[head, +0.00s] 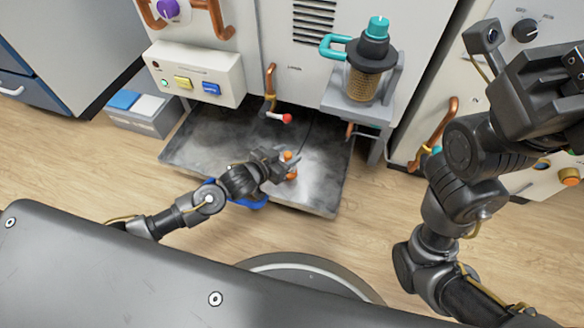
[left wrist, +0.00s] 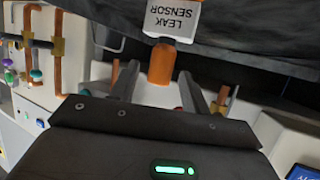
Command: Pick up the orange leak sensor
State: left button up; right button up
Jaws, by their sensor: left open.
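The orange leak sensor (head: 291,176) is low over or on the dark metal tray (head: 325,200), mostly hidden by my left gripper (head: 280,160) in the head view. In the left wrist view, its orange end (left wrist: 161,65) points toward me, and a white label (left wrist: 172,18) reads "LEAK SENSOR". My left gripper's fingers (left wrist: 160,92) are apart, one on each side of the orange end. I cannot tell whether they touch it. My right gripper (head: 572,62) is high at the right edge, partly cut off; its jaw state is unclear.
A red-tipped lever (head: 286,118) hangs from a copper pipe above the tray. A canister with a teal knob (head: 377,27) stands to the right. A button box (head: 195,74) is at the left. A blue object (head: 250,201) lies partly hidden under my left arm.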

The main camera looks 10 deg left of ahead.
pick_arm(q)
jog(key=shift+w+d, duration=0.15)
jog(key=shift+w, duration=0.05)
grip_shut()
dwell(0.5)
